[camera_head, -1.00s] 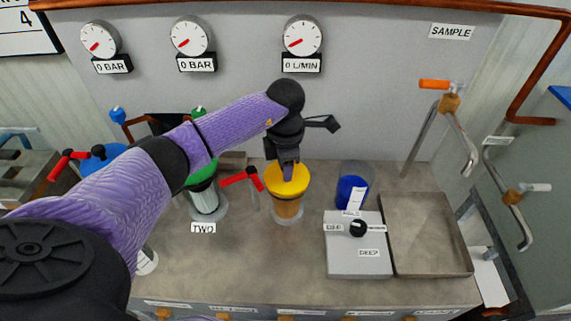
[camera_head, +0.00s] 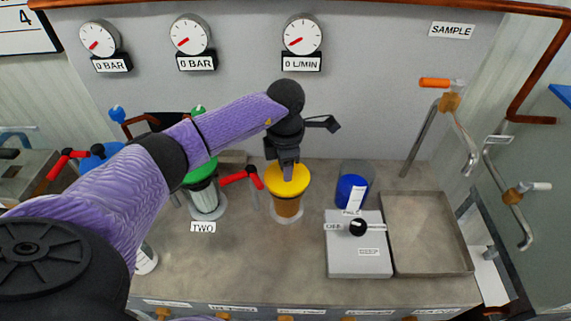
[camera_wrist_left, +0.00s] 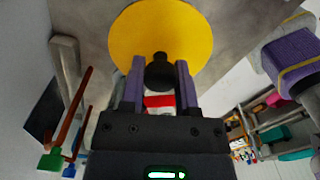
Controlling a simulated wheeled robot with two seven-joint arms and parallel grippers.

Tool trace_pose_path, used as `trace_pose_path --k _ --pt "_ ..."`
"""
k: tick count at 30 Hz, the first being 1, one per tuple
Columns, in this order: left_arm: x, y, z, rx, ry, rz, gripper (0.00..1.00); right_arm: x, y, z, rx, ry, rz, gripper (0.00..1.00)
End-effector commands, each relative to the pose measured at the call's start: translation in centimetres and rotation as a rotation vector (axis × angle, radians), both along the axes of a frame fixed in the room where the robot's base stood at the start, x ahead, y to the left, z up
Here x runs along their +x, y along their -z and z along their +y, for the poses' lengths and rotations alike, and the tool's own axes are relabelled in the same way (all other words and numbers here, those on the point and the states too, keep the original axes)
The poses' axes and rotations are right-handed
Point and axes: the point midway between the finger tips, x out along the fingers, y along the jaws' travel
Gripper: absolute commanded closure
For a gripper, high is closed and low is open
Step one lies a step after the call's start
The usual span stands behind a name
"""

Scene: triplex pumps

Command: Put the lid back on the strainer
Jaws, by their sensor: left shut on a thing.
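The yellow lid (camera_head: 287,184) sits on top of the strainer (camera_head: 287,208), an amber-brown cup standing on the bench. The lid looks level on it; I cannot tell whether it is fully seated. My left gripper (camera_head: 287,168) comes down from above and is shut on the lid's dark knob. In the left wrist view the lid (camera_wrist_left: 160,35) is a yellow disc, and its black knob (camera_wrist_left: 159,72) is between the two fingers of the left gripper (camera_wrist_left: 159,80). My right gripper is not in view.
A red-handled valve (camera_head: 242,178) and the green-topped strainer labelled TWO (camera_head: 203,195) stand left. A clear container with blue inside (camera_head: 352,188), a grey box with a black knob (camera_head: 358,258) and an empty metal tray (camera_head: 430,262) are right. The front bench is clear.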

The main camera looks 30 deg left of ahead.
Motion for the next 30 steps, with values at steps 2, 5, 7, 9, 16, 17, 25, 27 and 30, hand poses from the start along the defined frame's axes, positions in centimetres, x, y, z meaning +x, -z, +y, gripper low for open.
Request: trace_pose_path --k 2,5,7,9,16,17,25,27,30 --pt "0.01 0.01 0.02 0.0 0.0 0.0 1.0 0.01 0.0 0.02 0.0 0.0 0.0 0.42" --pt "0.0 0.01 0.01 0.0 0.0 0.0 1.0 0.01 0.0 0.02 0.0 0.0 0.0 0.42" --pt "0.0 0.02 0.01 0.0 0.0 0.0 1.0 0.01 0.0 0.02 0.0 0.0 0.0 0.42" --pt "0.0 0.02 0.01 0.0 0.0 0.0 1.0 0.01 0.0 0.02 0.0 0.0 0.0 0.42" --pt "-0.01 0.02 0.02 0.0 0.0 0.0 0.2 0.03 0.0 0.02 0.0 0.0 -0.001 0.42" --pt "-0.01 0.03 0.02 0.0 0.0 0.0 0.2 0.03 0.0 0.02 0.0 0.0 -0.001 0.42" --pt "-0.01 0.03 0.03 0.001 0.0 0.001 0.0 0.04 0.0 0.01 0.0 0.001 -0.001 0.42" --pt "-0.01 0.03 0.03 0.001 0.0 0.001 0.0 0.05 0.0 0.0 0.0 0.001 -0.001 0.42" --pt "-0.01 -0.02 0.03 0.0 0.0 0.0 0.0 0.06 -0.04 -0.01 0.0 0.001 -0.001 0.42"
